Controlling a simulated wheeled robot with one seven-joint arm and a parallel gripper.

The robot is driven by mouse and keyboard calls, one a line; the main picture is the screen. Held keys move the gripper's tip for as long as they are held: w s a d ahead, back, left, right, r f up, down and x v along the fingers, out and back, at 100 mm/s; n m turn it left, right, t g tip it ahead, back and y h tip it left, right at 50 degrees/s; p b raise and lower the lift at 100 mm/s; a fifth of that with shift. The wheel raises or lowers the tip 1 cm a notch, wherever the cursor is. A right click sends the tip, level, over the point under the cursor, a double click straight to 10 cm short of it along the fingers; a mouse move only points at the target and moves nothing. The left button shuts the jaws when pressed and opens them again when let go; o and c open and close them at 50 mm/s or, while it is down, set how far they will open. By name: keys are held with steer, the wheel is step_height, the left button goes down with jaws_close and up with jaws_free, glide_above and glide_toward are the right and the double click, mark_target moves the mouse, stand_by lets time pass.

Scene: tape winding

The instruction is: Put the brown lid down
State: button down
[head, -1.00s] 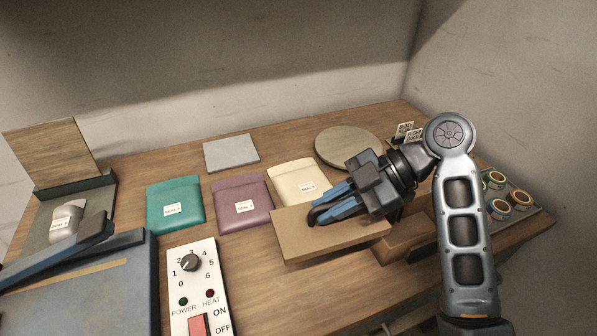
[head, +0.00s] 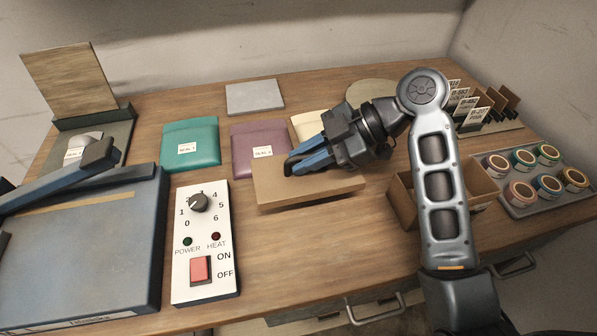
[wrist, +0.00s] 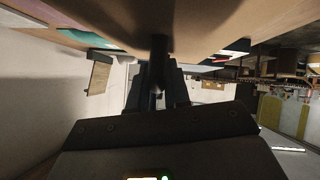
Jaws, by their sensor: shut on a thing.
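The brown lid (head: 320,193) is a flat tan cardboard piece in the middle of the head view, in front of the purple pouch. My gripper (head: 292,165) is shut on it, with its blue fingers lying over the lid's top from the right. I cannot tell whether the lid touches the table. An open brown box (head: 402,204) stands to the right, partly hidden behind my arm. In the wrist view a large tan surface, probably the lid (wrist: 225,22), fills the top, and the fingers are dark.
Teal (head: 190,145) and purple (head: 258,140) pouches lie behind; a cream pouch (head: 308,124) is partly hidden. The control box (head: 205,270) stands front left. A tray of tape rolls (head: 545,200) is at right. Bare table lies in front of the lid.

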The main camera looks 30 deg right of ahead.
steer(key=shift+w+a+f, duration=0.4)
steer(key=shift+w+a, duration=0.05)
steer(key=shift+w, duration=0.15)
steer(key=shift+f+p, duration=0.3)
steer(key=shift+f, duration=1.75)
steer(key=c, duration=1.1)
jaws_free()
steer(key=shift+f, duration=0.1)
steer(key=v, duration=1.1)
steer(key=shift+a, duration=0.1)
steer(key=shift+s+d+r+p, duration=0.25)
steer(key=shift+d+r+p, duration=0.1)
steer(key=shift+d, duration=0.15)
